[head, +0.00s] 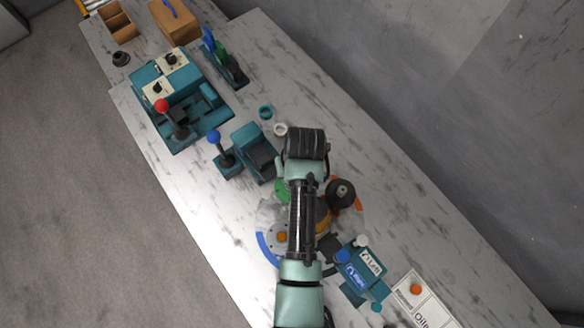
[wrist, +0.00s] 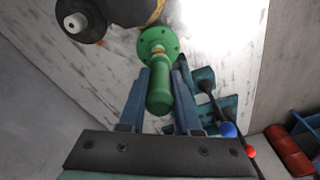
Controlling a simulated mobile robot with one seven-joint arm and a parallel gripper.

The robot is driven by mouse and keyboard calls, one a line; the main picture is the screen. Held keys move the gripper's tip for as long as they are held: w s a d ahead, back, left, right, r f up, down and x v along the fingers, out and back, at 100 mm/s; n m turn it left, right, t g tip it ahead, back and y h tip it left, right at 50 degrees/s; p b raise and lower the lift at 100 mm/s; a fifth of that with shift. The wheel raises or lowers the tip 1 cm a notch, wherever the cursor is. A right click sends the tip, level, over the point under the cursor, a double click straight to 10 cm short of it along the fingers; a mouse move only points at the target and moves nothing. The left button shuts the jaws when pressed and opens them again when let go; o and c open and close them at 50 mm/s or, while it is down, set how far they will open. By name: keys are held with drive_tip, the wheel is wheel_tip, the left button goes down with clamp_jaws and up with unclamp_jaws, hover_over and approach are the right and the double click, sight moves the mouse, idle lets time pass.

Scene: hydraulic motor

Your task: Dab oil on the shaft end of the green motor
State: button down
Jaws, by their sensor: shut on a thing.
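The green motor (wrist: 158,95) is held between the two blue-grey fingers of my gripper (wrist: 161,82) in the wrist view. Its rounded body points toward the wrist and its bolted round flange (wrist: 158,45) faces away. Its shaft end cannot be made out. In the head view a small part of the green motor (head: 281,190) shows left of my arm, which hides the gripper there. A white card (head: 408,306) reading partly "Oili" lies at lower right, with an orange round item (head: 415,289) on it.
A yellow-orange unit with a dark cylinder (head: 341,193) stands close by, also at upper left in the wrist view (wrist: 80,20). A labelled teal-blue box (head: 370,262), a teal block (head: 252,146), a blue-knobbed lever (head: 214,137) and a teal station (head: 185,107) are on the bench. The right bench strip is clear.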

wheel_tip(320, 180, up, 3)
drive_tip(key=p, duration=0.2)
drive_tip(key=shift+r+p, duration=0.2)
drive_tip(key=shift+p, duration=0.1)
drive_tip(key=shift+r, duration=1.1)
drive_tip(key=shift+d, duration=0.1)
